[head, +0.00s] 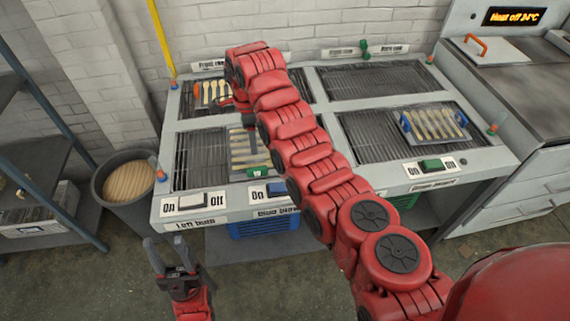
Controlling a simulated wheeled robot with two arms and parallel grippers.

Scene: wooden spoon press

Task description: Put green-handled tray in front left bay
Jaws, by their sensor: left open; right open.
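The green-handled tray (242,160) holds several pale wooden spoons and lies on the grille of the front left bay (195,165). A bit of green shows at its front edge, and my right arm hides its right side. My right gripper (240,126) is open and empty just above and behind the tray's far end, apart from it as far as I can tell. My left gripper (170,256) is open and empty, in front of the table, low at the picture's bottom left.
An orange-handled tray (210,94) of spoons sits in the back left bay. A blue-handled tray (433,124) of spoons sits in the front right bay. The back right bay (370,80) is empty. A round bin (130,182) and a shelf (40,150) stand left.

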